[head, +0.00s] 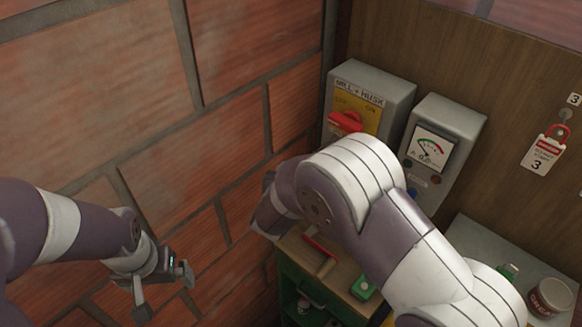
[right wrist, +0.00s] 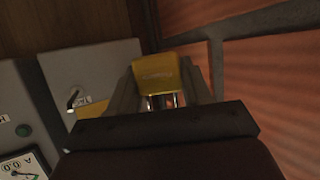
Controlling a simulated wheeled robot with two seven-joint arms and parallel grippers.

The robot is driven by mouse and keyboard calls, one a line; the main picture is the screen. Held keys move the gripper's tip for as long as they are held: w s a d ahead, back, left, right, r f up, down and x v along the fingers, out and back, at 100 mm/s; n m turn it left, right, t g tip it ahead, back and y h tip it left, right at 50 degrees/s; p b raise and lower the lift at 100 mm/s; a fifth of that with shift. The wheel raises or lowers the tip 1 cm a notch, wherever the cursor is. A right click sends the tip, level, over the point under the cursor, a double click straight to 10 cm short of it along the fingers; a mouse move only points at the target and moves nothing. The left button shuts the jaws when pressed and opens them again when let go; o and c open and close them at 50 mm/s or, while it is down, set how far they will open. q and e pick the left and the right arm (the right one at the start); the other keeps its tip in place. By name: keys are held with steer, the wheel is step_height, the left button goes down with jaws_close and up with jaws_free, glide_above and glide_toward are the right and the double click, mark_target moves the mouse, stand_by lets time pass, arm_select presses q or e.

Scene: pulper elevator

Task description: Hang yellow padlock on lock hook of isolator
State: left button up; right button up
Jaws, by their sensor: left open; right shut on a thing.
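The isolator (head: 393,90) is a grey box on the back panel, with a yellow plate and a red handle (head: 345,122). Its lower part is hidden behind my right arm in the head view. In the right wrist view the isolator (right wrist: 100,62) stands left of my right gripper (right wrist: 158,78). That gripper is shut on the yellow padlock (right wrist: 157,73), whose body points away and whose metal shackle shows toward the palm. In the head view this gripper and the padlock are hidden. I cannot make out the lock hook. My left gripper (head: 165,292) is open and empty beside the brick wall.
A meter box (head: 450,127) stands right of the isolator. A red padlock with a tag (head: 545,150) hangs farther right. Below are a green cabinet (head: 305,285), a red-handled tool (head: 320,247), a green box (head: 363,288) and a can (head: 551,297). The brick wall (head: 90,90) bounds the left.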

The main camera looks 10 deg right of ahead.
arm_select(q)
steer(key=f+b, duration=0.3)
steer(key=f, duration=0.1)
steer(key=shift+d+b, duration=0.2)
steer(key=shift+b, duration=0.15)
arm_select(e)
steer(key=w+d+f, duration=0.1)
steer(key=w+d, duration=0.4)
steer(key=d, duration=0.2)
steer(key=shift+w+f, duration=0.15)
steer(key=shift+f, duration=0.25)
steer(key=shift+d, duration=0.1)
steer(key=o, duration=1.3)
